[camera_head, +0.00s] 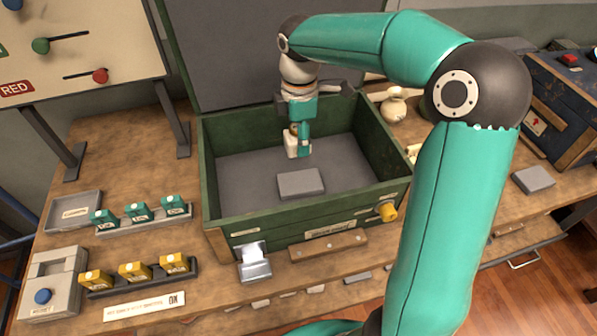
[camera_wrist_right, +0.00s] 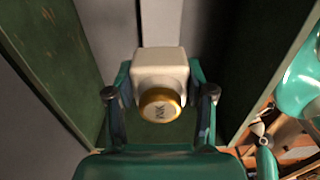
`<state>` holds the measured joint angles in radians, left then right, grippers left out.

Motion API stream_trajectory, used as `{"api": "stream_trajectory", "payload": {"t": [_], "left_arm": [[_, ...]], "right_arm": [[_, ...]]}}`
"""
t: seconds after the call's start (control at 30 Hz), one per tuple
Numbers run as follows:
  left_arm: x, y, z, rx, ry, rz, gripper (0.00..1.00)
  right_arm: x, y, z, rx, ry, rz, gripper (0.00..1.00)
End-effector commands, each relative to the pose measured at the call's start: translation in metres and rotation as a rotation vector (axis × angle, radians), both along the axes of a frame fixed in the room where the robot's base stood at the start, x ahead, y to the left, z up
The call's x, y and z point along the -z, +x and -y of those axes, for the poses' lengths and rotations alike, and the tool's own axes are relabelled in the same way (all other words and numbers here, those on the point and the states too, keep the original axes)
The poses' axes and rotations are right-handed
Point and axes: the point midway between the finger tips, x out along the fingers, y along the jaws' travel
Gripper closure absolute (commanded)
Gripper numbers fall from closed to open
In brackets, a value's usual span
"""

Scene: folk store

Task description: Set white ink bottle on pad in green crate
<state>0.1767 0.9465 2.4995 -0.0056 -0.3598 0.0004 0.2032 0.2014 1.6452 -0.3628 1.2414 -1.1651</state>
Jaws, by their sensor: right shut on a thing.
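The white ink bottle (camera_head: 291,145) is held by my right gripper (camera_head: 299,134), inside the open green crate (camera_head: 222,206). In the right wrist view the bottle (camera_wrist_right: 160,64) has a white square body and a gold-rimmed cap marked INK. The fingers of my right gripper (camera_wrist_right: 160,98) close on it from both sides. The grey pad (camera_head: 301,184) lies on the crate floor towards the front. The bottle appears behind the pad in the head view, apart from it; its height above the floor is hard to tell. My left gripper is out of view.
The crate's raised lid (camera_head: 240,55) stands behind it, and its walls surround the gripper. Teal bottles (camera_head: 139,212) and yellow bottles (camera_head: 134,271) stand in racks on the left. A cream jar (camera_head: 394,108) stands right of the crate. The crate floor around the pad is clear.

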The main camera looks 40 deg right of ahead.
Motion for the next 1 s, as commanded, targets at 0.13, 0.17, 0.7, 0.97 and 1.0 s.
{"api": "stream_trajectory", "payload": {"t": [0.13, 0.17, 0.7, 0.97, 1.0], "left_arm": [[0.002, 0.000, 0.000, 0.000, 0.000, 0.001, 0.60], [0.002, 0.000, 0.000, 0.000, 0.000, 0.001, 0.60], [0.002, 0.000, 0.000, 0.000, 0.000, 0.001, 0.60], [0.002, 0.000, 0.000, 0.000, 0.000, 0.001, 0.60], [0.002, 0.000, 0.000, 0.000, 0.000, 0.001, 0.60]], "right_arm": [[0.041, -0.003, 0.001, 0.003, 0.000, -0.007, 0.82], [0.047, -0.002, 0.002, 0.004, 0.001, -0.005, 0.82], [0.109, -0.003, 0.002, 0.006, 0.001, -0.004, 0.83], [0.117, -0.002, 0.003, 0.006, 0.000, 0.001, 0.82], [0.117, -0.002, 0.003, 0.006, 0.000, 0.001, 0.82]]}}
